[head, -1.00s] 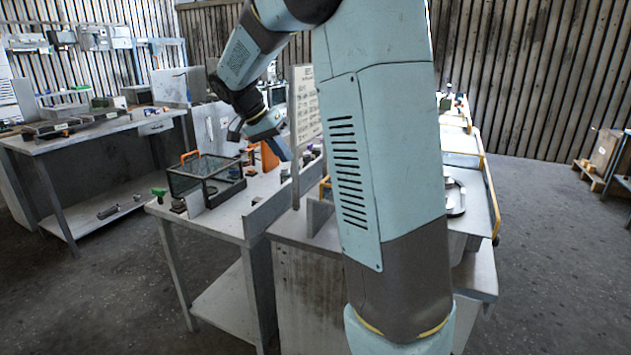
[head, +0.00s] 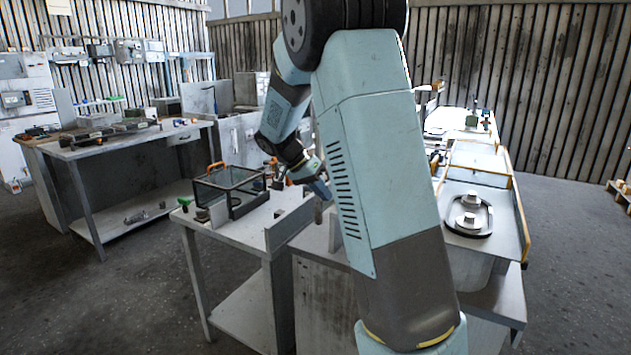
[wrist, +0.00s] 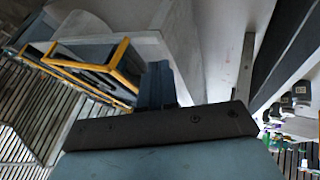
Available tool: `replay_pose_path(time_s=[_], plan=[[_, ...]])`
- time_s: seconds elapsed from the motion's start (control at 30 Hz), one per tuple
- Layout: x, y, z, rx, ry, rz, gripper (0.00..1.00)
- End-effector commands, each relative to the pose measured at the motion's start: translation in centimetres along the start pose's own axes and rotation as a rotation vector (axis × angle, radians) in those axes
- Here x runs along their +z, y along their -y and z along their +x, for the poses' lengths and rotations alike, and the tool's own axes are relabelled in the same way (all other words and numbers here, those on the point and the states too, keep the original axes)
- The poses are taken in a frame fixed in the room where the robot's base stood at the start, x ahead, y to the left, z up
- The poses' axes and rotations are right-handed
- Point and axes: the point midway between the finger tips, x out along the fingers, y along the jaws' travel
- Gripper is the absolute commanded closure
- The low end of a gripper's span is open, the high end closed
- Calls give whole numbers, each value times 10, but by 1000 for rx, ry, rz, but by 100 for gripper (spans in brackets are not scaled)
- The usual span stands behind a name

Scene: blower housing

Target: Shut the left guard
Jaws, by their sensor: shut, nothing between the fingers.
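A yellow-framed guard (wrist: 105,68) shows in the wrist view, left of my gripper's fingers, beside a pale surface. I cannot tell for certain whether it is the left guard; most of that area is hidden behind my arm in the head view. My gripper (head: 322,188) hangs over the near bench in the head view, partly behind my arm. In the wrist view my gripper (wrist: 158,85) is shut and empty, its dark blue fingers close to the frame's right end; contact cannot be told. The housing (head: 508,240) on the right has a yellow edge rail.
A clear-sided box (head: 232,190) with an orange handle stands on the left bench (head: 240,232). A round metal part (head: 469,213) sits in the housing's top. Another workbench (head: 120,145) stands farther left. The floor (head: 570,230) at right is open.

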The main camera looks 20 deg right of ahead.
Motion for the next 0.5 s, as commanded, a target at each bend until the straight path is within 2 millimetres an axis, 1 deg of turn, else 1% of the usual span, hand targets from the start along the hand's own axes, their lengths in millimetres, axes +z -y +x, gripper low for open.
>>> replay_pose_path(time_s=[0.03, 0.1, 0.23, 0.33, 0.5], plan=[[0, -3, 7, 2, 1, 0, 100], [0, -14, 11, 0, 1, 1, 100], [0, -27, 18, 1, 2, 2, 100], [0, -32, 21, 1, 1, 1, 100], [0, -36, 23, 0, 0, 1, 100]])
